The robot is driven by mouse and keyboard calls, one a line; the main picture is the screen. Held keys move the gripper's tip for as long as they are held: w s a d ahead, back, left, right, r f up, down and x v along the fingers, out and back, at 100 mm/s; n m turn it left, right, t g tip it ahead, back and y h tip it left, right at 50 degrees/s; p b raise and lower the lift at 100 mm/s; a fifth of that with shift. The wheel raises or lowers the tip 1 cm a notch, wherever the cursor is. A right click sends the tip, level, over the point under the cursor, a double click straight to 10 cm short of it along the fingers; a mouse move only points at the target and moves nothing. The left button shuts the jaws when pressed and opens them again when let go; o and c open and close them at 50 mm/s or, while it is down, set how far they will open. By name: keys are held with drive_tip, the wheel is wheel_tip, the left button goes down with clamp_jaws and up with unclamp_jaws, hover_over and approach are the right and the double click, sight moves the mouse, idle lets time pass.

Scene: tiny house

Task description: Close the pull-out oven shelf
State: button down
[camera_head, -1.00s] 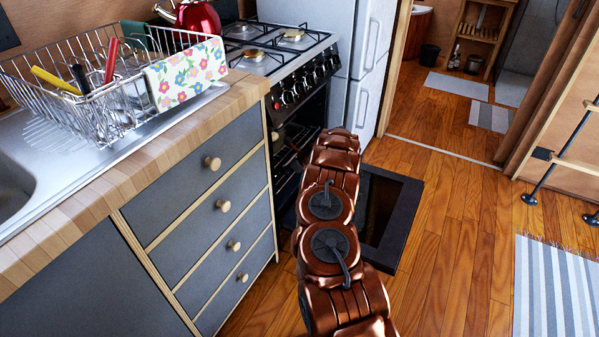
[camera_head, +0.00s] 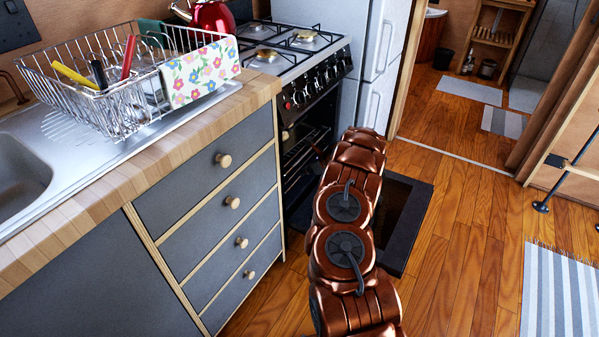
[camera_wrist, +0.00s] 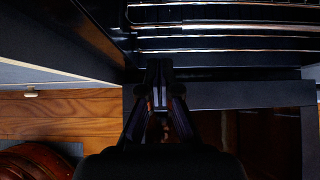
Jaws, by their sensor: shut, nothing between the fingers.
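The black oven stands below the stove, with its door (camera_head: 408,225) folded down flat over the floor. The oven shelf (camera_head: 303,152) shows as thin wire bars inside the dark opening, partly hidden by my copper arm. In the wrist view its bright metal bars (camera_wrist: 230,27) run across the top. My gripper (camera_wrist: 160,72) is shut and empty, with its fingertips at or just short of the lowest bars; I cannot tell if they touch. The open door (camera_wrist: 255,97) lies beneath my gripper. How far the shelf sticks out is unclear.
Grey drawers (camera_head: 215,210) with round wooden knobs stand left of the oven, under a counter with a dish rack (camera_head: 120,85). A white fridge (camera_head: 372,75) stands beyond the stove. Wooden floor (camera_head: 470,220) is clear to the right, up to a striped rug (camera_head: 560,290).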

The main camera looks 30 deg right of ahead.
drive_tip(key=p+v, duration=0.1)
drive_tip(key=v, duration=0.7)
drive_tip(key=shift+s+d, duration=0.2)
drive_tip(key=shift+s, duration=0.1)
